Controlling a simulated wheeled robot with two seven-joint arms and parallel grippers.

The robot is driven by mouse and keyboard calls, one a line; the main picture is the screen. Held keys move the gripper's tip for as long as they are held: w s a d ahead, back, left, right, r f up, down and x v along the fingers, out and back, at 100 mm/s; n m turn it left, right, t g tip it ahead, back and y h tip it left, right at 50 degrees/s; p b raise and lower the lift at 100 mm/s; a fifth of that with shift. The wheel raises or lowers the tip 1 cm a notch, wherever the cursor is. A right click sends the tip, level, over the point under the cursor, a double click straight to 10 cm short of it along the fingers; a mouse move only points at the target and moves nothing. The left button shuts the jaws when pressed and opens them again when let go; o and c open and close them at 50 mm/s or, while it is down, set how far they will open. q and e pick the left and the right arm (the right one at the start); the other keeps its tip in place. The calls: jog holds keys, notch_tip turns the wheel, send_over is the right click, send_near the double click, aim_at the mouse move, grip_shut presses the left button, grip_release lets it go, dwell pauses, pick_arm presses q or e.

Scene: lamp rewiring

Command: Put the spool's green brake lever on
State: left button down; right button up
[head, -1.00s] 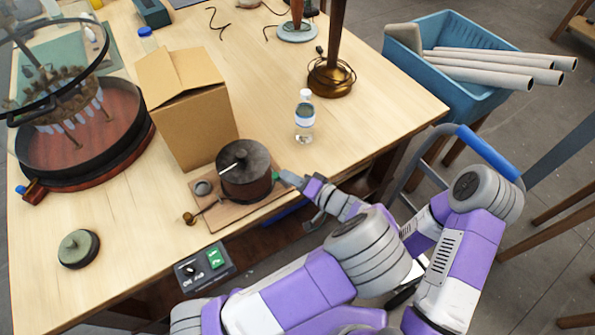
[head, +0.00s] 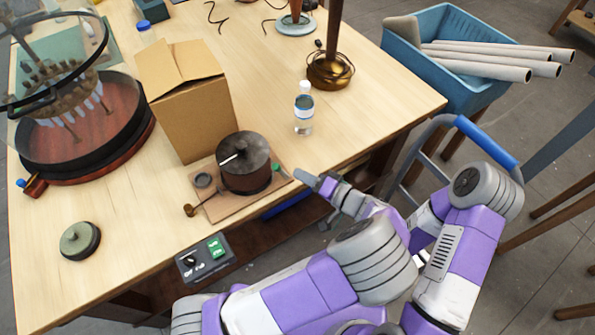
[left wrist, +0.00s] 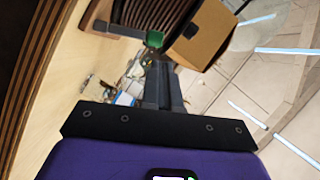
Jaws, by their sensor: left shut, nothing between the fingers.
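The spool (head: 246,172) is a dark round drum standing on a thin wooden board (head: 225,211) near the table's front edge. Its green brake lever (head: 280,170) sticks out low on the right of the drum. The green lever also shows in the left wrist view (left wrist: 154,39), beside the ribbed side of the spool (left wrist: 160,12). My left gripper (head: 299,174) is shut and empty, a little to the right of the lever and apart from it. In the left wrist view its fingers (left wrist: 158,72) point toward the lever. My right gripper is not in view.
A cardboard box (head: 195,120) stands behind the spool and a water bottle (head: 304,110) behind its right. A switch box (head: 205,258) is at the front edge. A round dark lid (head: 80,240) lies front left. A blue crate (head: 450,75) holds pale tubes.

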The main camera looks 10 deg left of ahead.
pick_arm(q)
jog(key=shift+v, duration=1.25)
jog(key=shift+w, duration=0.1)
jog(key=s+a+f+m+g+h, duration=0.1)
jog(key=s+a+f+g+h, duration=0.25)
jog(key=f, duration=0.55)
jog(key=s+a+f+g+h, duration=0.3)
jog(key=s+a+f+g, duration=0.2)
jog(key=f, duration=0.4)
jog(key=s+d+f+n+t+h, duration=0.1)
jog(key=s+f+n+h, duration=0.3)
jog(key=h, duration=0.8)
jog(key=s+d+f, duration=0.1)
jog(key=s+f, duration=0.1)
jog(key=s, duration=0.2)
jog(key=shift+f+n, duration=0.3)
jog(key=shift+f, duration=0.05)
